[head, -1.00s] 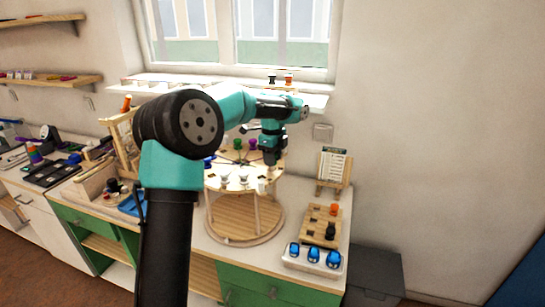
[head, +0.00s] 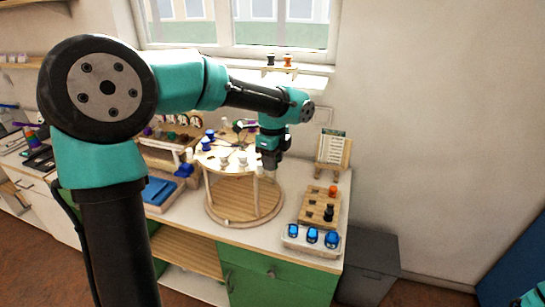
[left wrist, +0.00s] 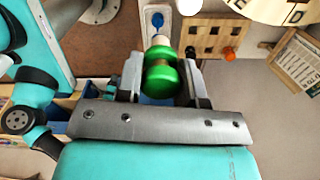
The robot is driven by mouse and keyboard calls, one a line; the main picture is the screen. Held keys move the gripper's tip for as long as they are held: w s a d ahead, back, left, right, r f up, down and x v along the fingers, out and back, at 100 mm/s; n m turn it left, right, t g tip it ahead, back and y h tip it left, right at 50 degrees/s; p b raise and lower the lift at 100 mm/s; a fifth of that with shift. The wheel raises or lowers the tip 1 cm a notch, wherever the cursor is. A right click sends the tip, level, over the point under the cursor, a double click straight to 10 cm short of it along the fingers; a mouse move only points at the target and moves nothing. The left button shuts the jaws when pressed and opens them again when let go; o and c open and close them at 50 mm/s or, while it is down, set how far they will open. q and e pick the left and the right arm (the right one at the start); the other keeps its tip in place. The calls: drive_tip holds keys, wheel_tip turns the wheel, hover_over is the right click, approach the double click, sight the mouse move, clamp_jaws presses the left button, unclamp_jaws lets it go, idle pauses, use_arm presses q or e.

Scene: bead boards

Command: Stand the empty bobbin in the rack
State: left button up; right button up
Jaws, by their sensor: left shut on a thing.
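My left gripper (head: 270,163) hangs over the right side of the round two-tier wooden stand. In the left wrist view my left gripper (left wrist: 162,64) is shut on a green bobbin (left wrist: 162,80), with green ends and a brownish middle between the fingers. A pale rounded thing (left wrist: 160,41) shows just past it; I cannot tell what it is. The bobbin cannot be made out in the head view. The wooden rack (head: 312,205), a board with square holes, lies right of the stand and also shows in the left wrist view (left wrist: 202,40). My right gripper is out of view.
An orange bobbin (head: 333,191) and a black bobbin (head: 328,212) stand on the rack. A white tray (head: 290,240) with blue pieces lies in front. White and blue bobbins sit on the stand (head: 216,208). A card on an easel (head: 333,148) stands behind the rack.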

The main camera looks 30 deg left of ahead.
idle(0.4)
use_arm(q)
drive_tip(key=w+d+f+m, duration=0.2)
drive_tip(key=w+d+f, duration=0.2)
drive_tip(key=w+f, duration=0.2)
drive_tip(key=w+d+f+m, duration=0.2)
drive_tip(key=w+d+f, duration=0.3)
drive_tip(key=f, duration=0.4)
drive_tip(key=shift+w+f+m, duration=0.3)
drive_tip(key=shift+w+f, duration=0.05)
hover_over(310, 209)
drive_tip(key=s, duration=0.3)
wheel_tip(310, 209, down, 6)
drive_tip(key=shift+w+d, duration=0.25)
drive_tip(key=shift+d, duration=0.15)
drive_tip(key=shift+f, duration=0.15)
drive_tip(key=shift+f, duration=1.85)
drive_tip(key=shift+f, duration=0.1)
